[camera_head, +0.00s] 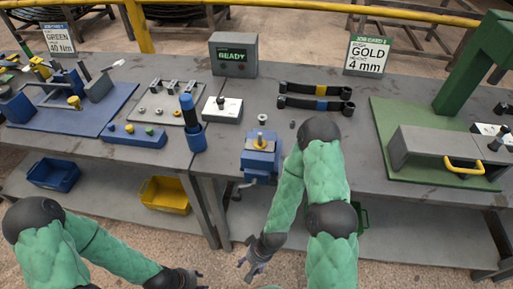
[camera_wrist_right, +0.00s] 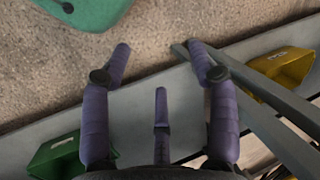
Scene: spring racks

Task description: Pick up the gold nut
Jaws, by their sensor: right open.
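I cannot make out a nut that is surely gold. Small nuts or rings (camera_head: 160,112) sit on a grey plate (camera_head: 150,91) on the left bench, too small to tell their colour. A gold-coloured piece (camera_head: 262,142) stands on the blue vise (camera_head: 259,162) at the right bench's front edge. My right gripper (camera_head: 256,264) hangs in front of the benches, below the tabletop and well away from these pieces. In the right wrist view it (camera_wrist_right: 158,62) is open and empty, fingers spread. My left gripper (camera_head: 190,280) is low at the bottom edge, partly cut off.
A blue bin (camera_head: 53,174) and a yellow bin (camera_head: 167,194) sit on the lower shelf. A blue cup holder (camera_head: 196,138), a white box (camera_head: 222,110), a READY display (camera_head: 233,55) and a green press (camera_head: 470,75) stand on the benches. My right forearm covers part of the right bench.

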